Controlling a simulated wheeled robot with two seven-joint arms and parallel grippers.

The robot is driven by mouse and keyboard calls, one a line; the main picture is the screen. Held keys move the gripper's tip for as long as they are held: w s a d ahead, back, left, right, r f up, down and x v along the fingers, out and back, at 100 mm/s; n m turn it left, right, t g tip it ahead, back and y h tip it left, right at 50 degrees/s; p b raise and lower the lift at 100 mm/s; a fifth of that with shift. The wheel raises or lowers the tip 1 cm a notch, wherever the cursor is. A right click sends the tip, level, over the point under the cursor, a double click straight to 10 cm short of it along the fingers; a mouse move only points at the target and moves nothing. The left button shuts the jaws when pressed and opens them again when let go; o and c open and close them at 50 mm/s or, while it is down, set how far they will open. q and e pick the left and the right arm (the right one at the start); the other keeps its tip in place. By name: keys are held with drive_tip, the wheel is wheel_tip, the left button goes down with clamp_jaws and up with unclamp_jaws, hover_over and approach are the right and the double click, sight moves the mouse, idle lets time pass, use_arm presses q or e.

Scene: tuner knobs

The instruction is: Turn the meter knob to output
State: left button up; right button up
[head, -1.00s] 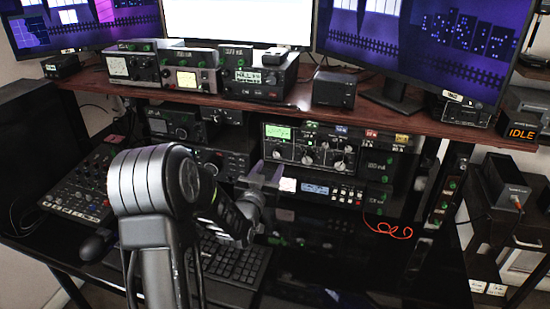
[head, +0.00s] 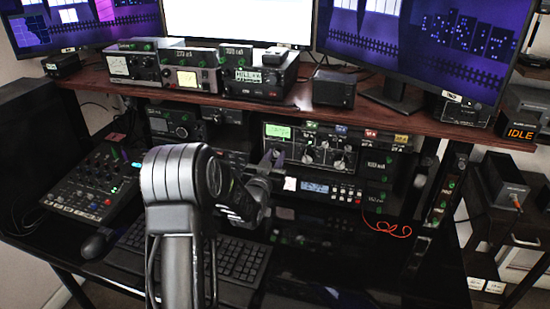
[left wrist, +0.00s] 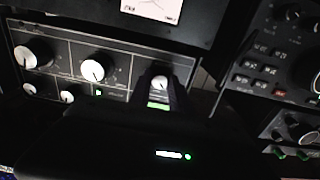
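The tuner (head: 322,170) is a dark panel with a lit green meter window (head: 278,132) at its upper left and several pale knobs. My left gripper (head: 270,161) is in front of the panel's left end, below the green window. In the left wrist view, which shows the panel turned over, the gripper's dark fingers (left wrist: 162,92) stand apart on either side of the knob (left wrist: 160,82) at the row's end. Whether they touch it I cannot tell. Two more large knobs, a middle one (left wrist: 92,70) and a far one (left wrist: 27,57), are clear of the gripper. Label text is unreadable.
A wooden shelf (head: 400,116) with radios and monitors overhangs the tuner. A unit with a small blue display (head: 315,187) sits below the tuner. A keyboard (head: 238,256) and mixer (head: 97,185) are on the desk. A red cable (head: 392,230) lies at right.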

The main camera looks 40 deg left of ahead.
use_arm(q)
clamp_jaws()
drive_tip(key=shift+f+m+b, duration=0.15)
drive_tip(key=shift+m+b, duration=0.45)
drive_tip(key=shift+b, duration=0.5)
drive_tip(key=m+b, duration=0.5)
drive_tip(key=b, duration=0.1)
drive_tip(key=shift+m, duration=0.3)
drive_tip(key=m+b, duration=0.3)
drive_tip(key=m, duration=0.1)
drive_tip(key=shift+m, duration=0.3)
drive_tip(key=shift+r+m+b, duration=0.2)
drive_tip(key=shift+m+b, duration=0.85)
drive_tip(key=shift+m, duration=1.25)
